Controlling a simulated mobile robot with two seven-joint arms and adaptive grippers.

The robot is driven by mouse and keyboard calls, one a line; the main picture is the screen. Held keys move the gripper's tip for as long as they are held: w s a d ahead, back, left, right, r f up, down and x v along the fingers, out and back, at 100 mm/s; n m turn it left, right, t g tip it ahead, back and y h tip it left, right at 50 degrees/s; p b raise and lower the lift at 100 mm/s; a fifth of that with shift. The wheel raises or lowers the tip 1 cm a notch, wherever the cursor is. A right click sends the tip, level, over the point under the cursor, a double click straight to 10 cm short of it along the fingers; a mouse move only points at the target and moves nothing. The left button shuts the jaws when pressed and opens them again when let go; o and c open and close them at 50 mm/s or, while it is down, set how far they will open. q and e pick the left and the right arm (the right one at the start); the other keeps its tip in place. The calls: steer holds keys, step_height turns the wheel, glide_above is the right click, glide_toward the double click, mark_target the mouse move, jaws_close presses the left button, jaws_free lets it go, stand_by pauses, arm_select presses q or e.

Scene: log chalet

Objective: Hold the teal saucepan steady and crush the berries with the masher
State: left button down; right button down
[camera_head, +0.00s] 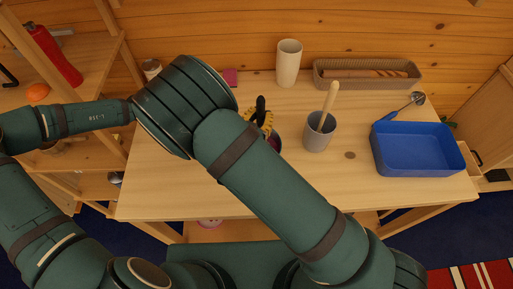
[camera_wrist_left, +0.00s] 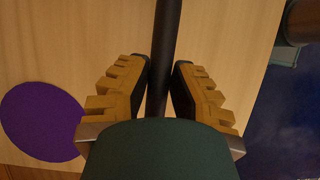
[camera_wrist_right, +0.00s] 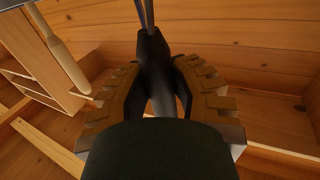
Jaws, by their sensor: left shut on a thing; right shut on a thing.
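My right gripper (camera_head: 262,121) shows yellow fingers near the middle of the table in the head view. It is shut on the black handle of the masher (camera_head: 261,102). In the right wrist view the right gripper (camera_wrist_right: 160,95) closes around this handle (camera_wrist_right: 155,68), and a metal shaft runs on from it. A sliver of the saucepan (camera_head: 277,142) with dark reddish content shows beside my right arm; most of it is hidden, and the berries cannot be made out. My left gripper (camera_wrist_left: 158,90) is shut on a dark rod-like handle (camera_wrist_left: 166,45), apparently the saucepan's; my arms hide this gripper in the head view.
A grey crock (camera_head: 319,135) with a wooden tool stands right of the right gripper. A purple disc (camera_wrist_left: 42,122) lies on the table.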

mark_target(261, 97)
steer(key=shift+r, duration=5)
arm_select(q)
steer(key=c, duration=0.9)
jaws_free()
steer(key=shift+o, duration=0.2)
steer(key=shift+r, duration=0.1)
